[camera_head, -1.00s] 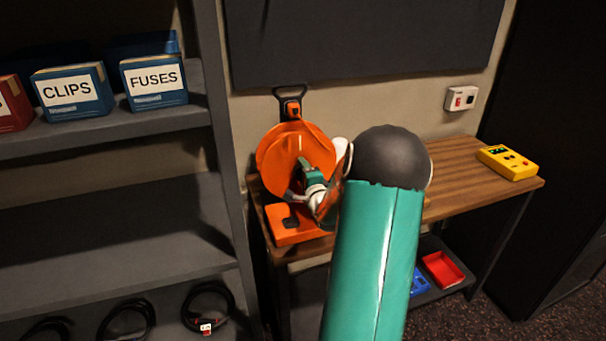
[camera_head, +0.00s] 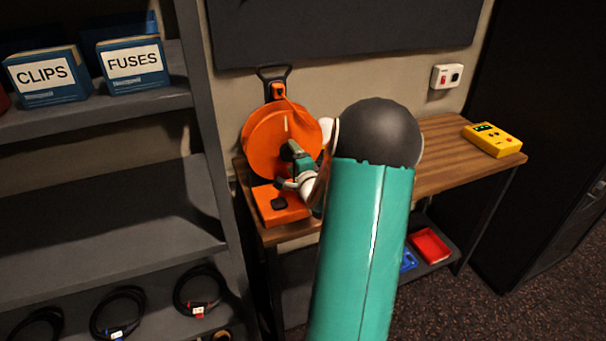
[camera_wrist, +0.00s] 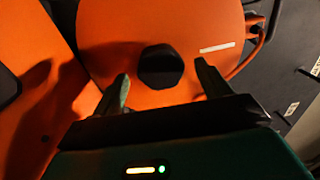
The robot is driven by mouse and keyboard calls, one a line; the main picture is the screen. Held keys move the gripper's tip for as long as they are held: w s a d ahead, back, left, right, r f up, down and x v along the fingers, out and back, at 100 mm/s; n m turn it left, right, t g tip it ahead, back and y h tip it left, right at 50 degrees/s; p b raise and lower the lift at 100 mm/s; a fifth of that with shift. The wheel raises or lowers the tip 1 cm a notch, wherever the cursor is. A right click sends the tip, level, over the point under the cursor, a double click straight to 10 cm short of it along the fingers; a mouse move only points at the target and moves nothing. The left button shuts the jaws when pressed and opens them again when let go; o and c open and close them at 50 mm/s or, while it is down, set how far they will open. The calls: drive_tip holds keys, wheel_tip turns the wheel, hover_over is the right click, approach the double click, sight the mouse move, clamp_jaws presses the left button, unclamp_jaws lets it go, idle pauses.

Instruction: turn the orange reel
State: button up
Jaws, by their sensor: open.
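The orange reel (camera_head: 268,145) stands upright on its orange base (camera_head: 275,207) at the left end of the wooden desk. Its round face fills the upper wrist view (camera_wrist: 125,40), with a dark faceted hub (camera_wrist: 160,66) at the middle and a pale mark on the right of the face. My gripper (camera_wrist: 162,85) is open, its two fingers pointing at the reel on either side of the hub, with nothing held between them. In the head view my gripper (camera_head: 292,158) is in front of the reel, and my arm hides part of the reel's right side and the desk.
A yellow device (camera_head: 493,139) lies on the right of the wooden desk (camera_head: 440,165). A grey shelf (camera_head: 110,215) with boxes and cables stands at the left. A red tray (camera_head: 429,246) is on the lower shelf. A white wall box (camera_head: 446,76) is behind.

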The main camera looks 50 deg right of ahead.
drive_tip(key=v, duration=1)
drive_tip(key=shift+s+a, duration=0.2)
drive_tip(key=shift+s, duration=0.15)
